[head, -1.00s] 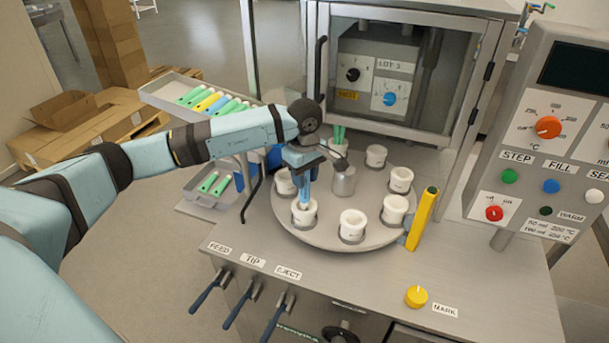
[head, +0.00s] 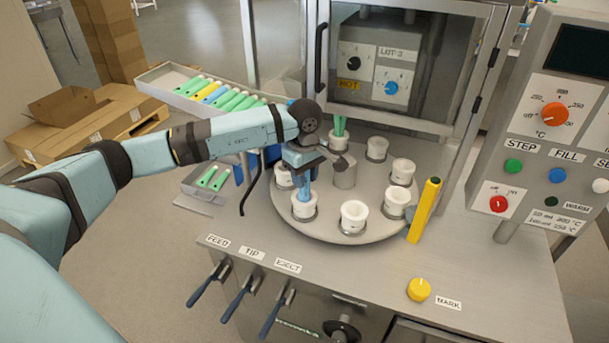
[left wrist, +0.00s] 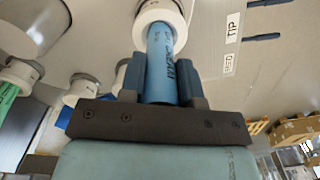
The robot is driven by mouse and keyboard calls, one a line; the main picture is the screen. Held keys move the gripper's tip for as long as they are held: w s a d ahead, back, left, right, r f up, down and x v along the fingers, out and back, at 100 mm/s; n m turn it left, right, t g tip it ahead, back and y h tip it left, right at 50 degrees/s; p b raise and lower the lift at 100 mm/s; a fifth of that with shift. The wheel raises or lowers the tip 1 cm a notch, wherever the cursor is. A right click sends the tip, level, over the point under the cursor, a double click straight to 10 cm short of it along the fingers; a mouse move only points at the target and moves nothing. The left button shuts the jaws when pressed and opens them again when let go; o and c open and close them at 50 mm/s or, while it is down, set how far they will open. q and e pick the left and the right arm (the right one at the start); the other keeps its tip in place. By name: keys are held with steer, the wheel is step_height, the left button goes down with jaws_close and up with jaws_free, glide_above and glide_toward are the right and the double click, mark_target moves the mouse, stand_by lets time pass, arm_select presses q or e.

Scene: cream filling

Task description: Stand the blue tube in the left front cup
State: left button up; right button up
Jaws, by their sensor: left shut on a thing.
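The blue tube (head: 304,189) is upright between the fingers of my left gripper (head: 304,172). Its lower end is inside the mouth of the white left front cup (head: 304,208) on the round turntable. In the left wrist view the gripper (left wrist: 160,82) is shut on the tube (left wrist: 160,60), and the tube's far end goes into the white cup (left wrist: 158,12). How deep the end sits in the cup is hidden. My right gripper is not in view.
Several other white cups stand around the turntable (head: 330,226); a back one holds a green tube (head: 340,127). A grey hub (head: 344,172) is close right of the gripper. A yellow post (head: 425,210) stands at the right. A tray (head: 165,76) holds several tubes at the back left.

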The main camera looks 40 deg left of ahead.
arm_select(q)
steer(key=o, duration=1)
steer(key=shift+c, duration=0.2)
step_height(320, 180, up, 14)
steer(key=b, duration=0.1)
steer(key=shift+b, duration=0.35)
steer(key=shift+f, duration=0.1)
